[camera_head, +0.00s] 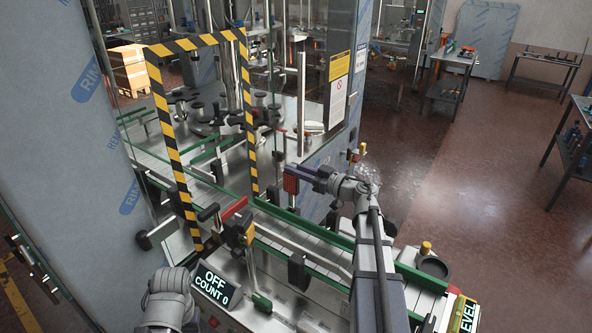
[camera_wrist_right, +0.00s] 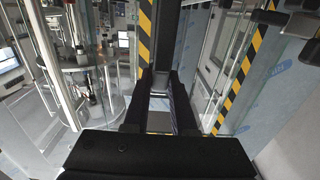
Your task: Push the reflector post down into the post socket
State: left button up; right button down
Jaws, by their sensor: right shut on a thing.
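A red, dotted block (camera_head: 291,182), which looks like the reflector, stands above the conveyor's far side in the head view. My right gripper (camera_head: 314,176) reaches it from the right and is shut on the reflector post. In the right wrist view, a dark upright bar (camera_wrist_right: 178,35) rises just beyond the fingers of my right gripper (camera_wrist_right: 160,80). The post's lower end is hard to make out, so I cannot tell whether it touches a socket. I cannot pick out the post socket with certainty. Grey links of my left arm show at the bottom left; its fingers are not in view.
The conveyor (camera_head: 320,262) has green rails and runs below my right arm. A yellow-and-black striped frame (camera_head: 160,100) stands to the left. A black-and-yellow bracket (camera_head: 240,235) and a black block (camera_head: 297,271) sit on the near side. Open floor lies at right.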

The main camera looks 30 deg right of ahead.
jog(key=shift+f, duration=0.2)
jog(key=shift+r, duration=0.25)
jog(key=shift+r+p, duration=0.55)
jog(key=shift+p, duration=0.15)
jog(key=shift+f+b, duration=0.75)
jog(key=shift+f, duration=0.05)
dwell(0.8)
jog(key=c, duration=0.7)
grip_release()
jog(key=shift+o, duration=0.2)
jog(key=shift+s, duration=0.1)
jog(key=v, duration=0.7)
jog(key=shift+s+d, duration=0.25)
